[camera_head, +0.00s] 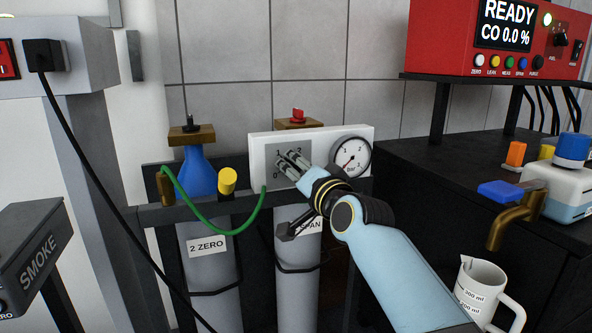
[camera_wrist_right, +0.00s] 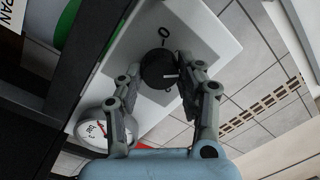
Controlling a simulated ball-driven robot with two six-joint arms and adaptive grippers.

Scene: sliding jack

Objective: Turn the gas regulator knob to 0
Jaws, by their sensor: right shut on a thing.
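The gas regulator is a white box (camera_head: 257,150) with a grey dial plate, mounted between the gas cylinders and the right arm. Its black knob (camera_wrist_right: 158,68) shows in the right wrist view, with a short white mark on its lower right part. The printed 0 (camera_wrist_right: 165,31) is above the knob there. My right gripper (camera_head: 287,163) is at the dial plate and shut on the knob; its fingers (camera_wrist_right: 160,78) sit on both sides of it. In the head view the fingers mostly hide the knob. My left gripper is not in view.
A round pressure gauge (camera_head: 351,158) sits right of the dial. A green hose (camera_head: 222,230) hangs below left, near the cylinder labelled 2 ZERO (camera_head: 207,270). A red analyser (camera_head: 470,45) reads READY, CO 0.0 %. A jug (camera_head: 480,290) stands at lower right.

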